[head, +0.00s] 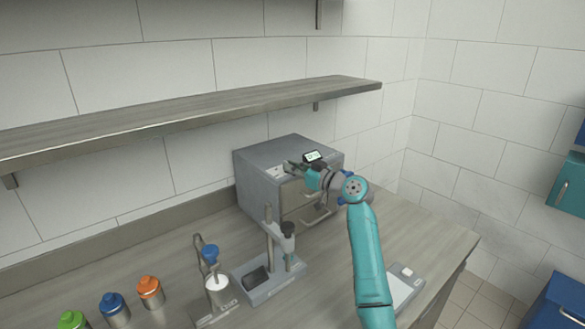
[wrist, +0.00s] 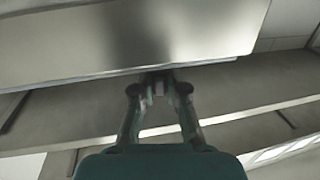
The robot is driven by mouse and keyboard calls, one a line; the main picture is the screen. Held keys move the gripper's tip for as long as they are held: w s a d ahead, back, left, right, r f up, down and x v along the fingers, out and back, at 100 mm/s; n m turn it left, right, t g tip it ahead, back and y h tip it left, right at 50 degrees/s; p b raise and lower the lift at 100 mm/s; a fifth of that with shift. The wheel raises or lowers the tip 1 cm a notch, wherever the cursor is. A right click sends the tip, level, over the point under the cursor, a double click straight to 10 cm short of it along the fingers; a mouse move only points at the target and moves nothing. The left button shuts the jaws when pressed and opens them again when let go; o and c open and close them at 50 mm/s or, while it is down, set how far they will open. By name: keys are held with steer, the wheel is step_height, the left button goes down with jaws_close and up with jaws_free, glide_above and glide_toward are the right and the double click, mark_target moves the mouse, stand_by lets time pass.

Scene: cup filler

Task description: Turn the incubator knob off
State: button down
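The incubator (head: 262,185) is a grey metal box on the counter against the back wall, with a small lit display (head: 312,156) and drawer-like fronts with handles. My gripper (head: 290,166) is at the upper part of its front. In the wrist view the two fingertips (wrist: 158,91) stand apart, close to a smooth grey metal surface (wrist: 130,40). A small dark shape (wrist: 158,79) shows between the tips; I cannot tell whether it is the knob or whether the fingers touch it. The knob is not clearly visible in the head view, where my gripper covers part of the front.
A stand (head: 270,285) and a cup station with a blue-topped part (head: 210,254) are in front of the incubator. Green, blue and orange-capped bottles (head: 113,304) stand at front left. A flat white device (head: 402,285) lies right of my arm. A shelf (head: 190,115) runs above.

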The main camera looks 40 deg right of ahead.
steer(key=n+y, duration=0.1)
steer(key=n+g+y, duration=0.1)
steer(key=y, duration=0.1)
steer(key=shift+w+d, duration=0.1)
steer(key=shift+d, duration=0.15)
steer(key=shift+n+g+y, duration=0.8)
steer(key=shift+n+y, duration=0.4)
steer(key=shift+y, duration=0.4)
steer(key=c, duration=1.2)
jaws_free()
steer(key=v, duration=1.2)
